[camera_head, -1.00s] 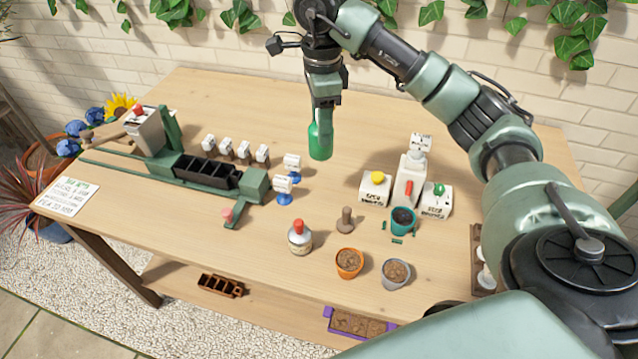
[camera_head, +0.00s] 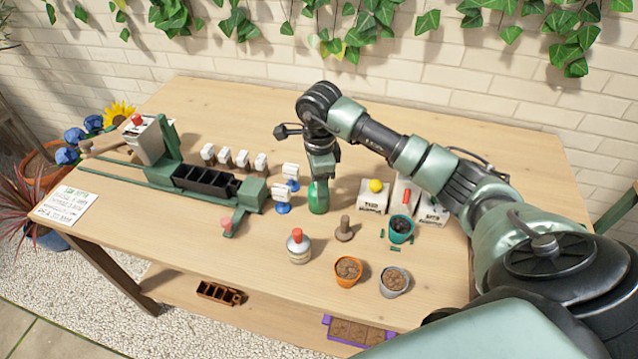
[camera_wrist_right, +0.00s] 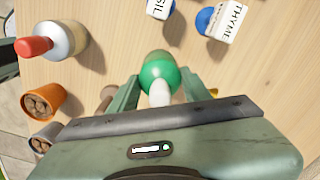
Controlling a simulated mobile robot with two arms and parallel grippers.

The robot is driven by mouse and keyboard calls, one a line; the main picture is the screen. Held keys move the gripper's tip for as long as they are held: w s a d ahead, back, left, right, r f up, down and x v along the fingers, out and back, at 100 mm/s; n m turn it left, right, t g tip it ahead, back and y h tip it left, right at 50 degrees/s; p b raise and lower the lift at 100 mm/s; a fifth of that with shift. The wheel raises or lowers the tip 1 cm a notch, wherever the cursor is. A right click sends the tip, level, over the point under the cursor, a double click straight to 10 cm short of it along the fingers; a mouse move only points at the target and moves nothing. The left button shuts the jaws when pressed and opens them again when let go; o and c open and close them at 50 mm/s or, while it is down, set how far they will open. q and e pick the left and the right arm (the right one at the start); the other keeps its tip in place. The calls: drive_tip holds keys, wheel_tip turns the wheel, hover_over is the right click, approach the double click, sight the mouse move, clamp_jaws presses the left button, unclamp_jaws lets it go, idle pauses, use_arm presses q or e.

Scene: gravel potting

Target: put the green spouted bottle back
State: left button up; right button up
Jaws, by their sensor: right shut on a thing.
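The green spouted bottle (camera_head: 319,197) is upright near the middle of the table, just right of the blue-based label markers. My right gripper (camera_head: 320,178) comes down from above and is shut on the bottle's upper part. In the right wrist view the green bottle (camera_wrist_right: 159,74) with its pale spout sits between the two fingers of my right gripper (camera_wrist_right: 157,92). Whether its base touches the table I cannot tell. My left gripper is not in view.
A wooden tamper (camera_head: 344,230), an orange pot (camera_head: 348,271), a grey pot (camera_head: 393,281) and a teal pot (camera_head: 400,229) are to the right. A green rail with a black tray (camera_head: 206,181) lies left.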

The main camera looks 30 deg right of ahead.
drive_tip(key=shift+f, duration=0.1)
drive_tip(key=o, duration=1.1)
drive_tip(key=shift+r, duration=0.45)
wheel_tip(320, 180, up, 12)
drive_tip(key=shift+f+b, duration=0.25)
drive_tip(key=shift+b, duration=0.7)
